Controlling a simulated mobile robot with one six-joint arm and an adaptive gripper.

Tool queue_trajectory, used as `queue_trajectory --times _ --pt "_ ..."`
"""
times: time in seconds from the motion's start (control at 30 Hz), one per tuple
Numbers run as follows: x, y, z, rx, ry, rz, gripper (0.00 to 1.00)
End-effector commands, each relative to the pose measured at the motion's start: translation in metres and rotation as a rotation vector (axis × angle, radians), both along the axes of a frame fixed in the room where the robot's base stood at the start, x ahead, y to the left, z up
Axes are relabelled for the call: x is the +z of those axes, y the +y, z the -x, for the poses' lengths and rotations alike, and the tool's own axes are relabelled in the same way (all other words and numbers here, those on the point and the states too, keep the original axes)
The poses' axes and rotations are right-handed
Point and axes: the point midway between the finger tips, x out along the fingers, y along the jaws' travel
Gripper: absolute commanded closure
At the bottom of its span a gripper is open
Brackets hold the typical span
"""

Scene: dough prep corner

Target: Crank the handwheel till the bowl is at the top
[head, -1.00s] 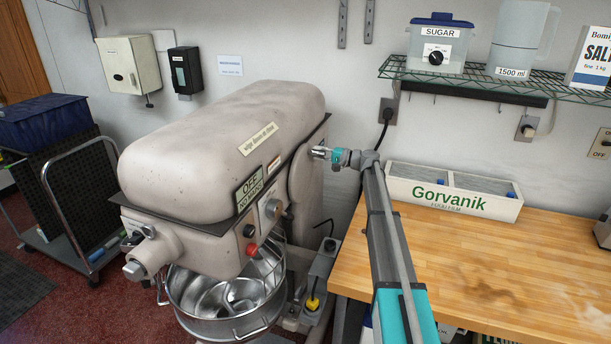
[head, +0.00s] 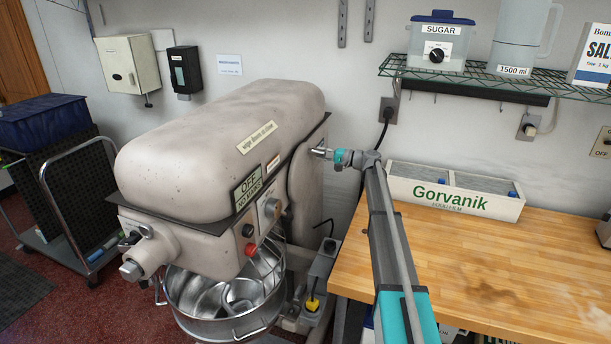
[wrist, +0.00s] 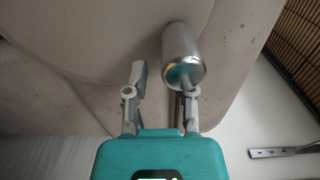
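The beige mixer (head: 215,150) stands left of the wooden counter, with the steel bowl (head: 225,305) low under its head. The handwheel (head: 303,185) is a beige disc on the mixer's right side, seen edge-on; it fills the upper left of the wrist view (wrist: 90,35). Its shiny metal handle (wrist: 183,52) points toward the wrist camera. My gripper (head: 322,153) is at the upper part of the wheel. In the wrist view my gripper (wrist: 163,82) has its fingers apart. The handle overlaps the right fingertip and is not centred between the fingers; contact cannot be told.
The wooden counter (head: 480,265) holds a white Gorvanik box (head: 452,200) against the wall. A wire shelf (head: 500,80) hangs above it. A cart (head: 90,245) stands at the left.

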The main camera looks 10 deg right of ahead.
Motion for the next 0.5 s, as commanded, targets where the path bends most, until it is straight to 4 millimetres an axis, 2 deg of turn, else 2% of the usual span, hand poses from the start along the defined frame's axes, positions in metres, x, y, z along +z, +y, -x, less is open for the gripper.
queue_trajectory --times 0.03,0.13,0.5 --pt "-0.0001 0.0014 0.0012 0.002 0.000 -0.001 0.48" --pt "0.0006 0.0024 0.0016 0.003 -0.001 -0.003 0.29" --pt "0.0018 0.0033 0.0015 0.004 -0.001 -0.005 0.29"
